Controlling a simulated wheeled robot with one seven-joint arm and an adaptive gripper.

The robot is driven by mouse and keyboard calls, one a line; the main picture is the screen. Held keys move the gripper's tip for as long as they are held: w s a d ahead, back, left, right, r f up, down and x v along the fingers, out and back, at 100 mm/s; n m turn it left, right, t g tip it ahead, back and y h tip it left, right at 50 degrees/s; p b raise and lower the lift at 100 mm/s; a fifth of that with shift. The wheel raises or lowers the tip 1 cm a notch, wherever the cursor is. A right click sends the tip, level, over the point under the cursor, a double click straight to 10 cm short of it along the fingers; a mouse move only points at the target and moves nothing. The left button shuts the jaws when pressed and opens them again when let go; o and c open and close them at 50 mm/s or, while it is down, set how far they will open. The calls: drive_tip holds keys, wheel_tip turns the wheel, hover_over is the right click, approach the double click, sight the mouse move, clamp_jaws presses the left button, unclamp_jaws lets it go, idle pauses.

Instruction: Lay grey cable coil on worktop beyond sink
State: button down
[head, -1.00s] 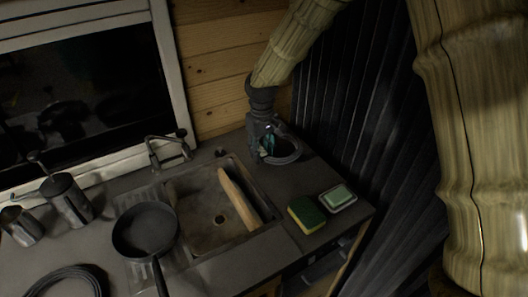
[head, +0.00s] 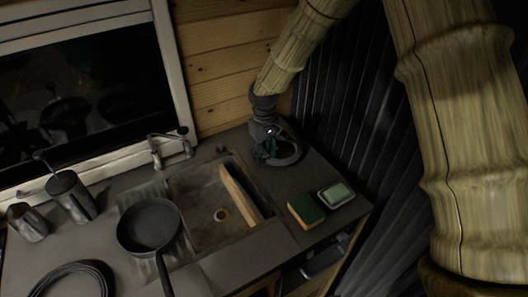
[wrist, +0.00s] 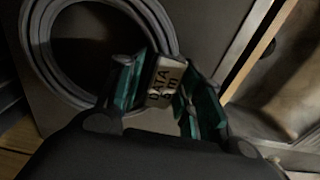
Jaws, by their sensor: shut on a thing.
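The grey cable coil (head: 298,153) is at my gripper (head: 268,149), over the worktop (head: 318,172) on the right of the sink, near the back corner. In the wrist view the coil (wrist: 38,60) is a ring of several turns with a pale tag (wrist: 163,82) reading "DATA 5 m". The teal-lined fingers of my gripper (wrist: 162,92) are shut on the coil at its tag. The coil looks roughly flat and very close to the worktop; I cannot tell if it touches. The sink (head: 205,215) holds a long wooden piece (head: 240,196).
A sponge (head: 306,210) and a soap dish (head: 336,195) lie towards the worktop's front right. A pan (head: 150,228), metal pots (head: 70,197) and a dark cable coil (head: 70,270) are on the left. A tap (head: 170,150) stands behind the sink; a dark ribbed wall (head: 345,100) bounds the right.

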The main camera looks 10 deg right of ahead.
drive_tip(key=c, duration=1)
unclamp_jaws()
drive_tip(key=shift+f, duration=0.1)
drive_tip(key=shift+o, duration=0.2)
wheel_tip(320, 180, up, 12)
drive_tip(key=b, duration=0.3)
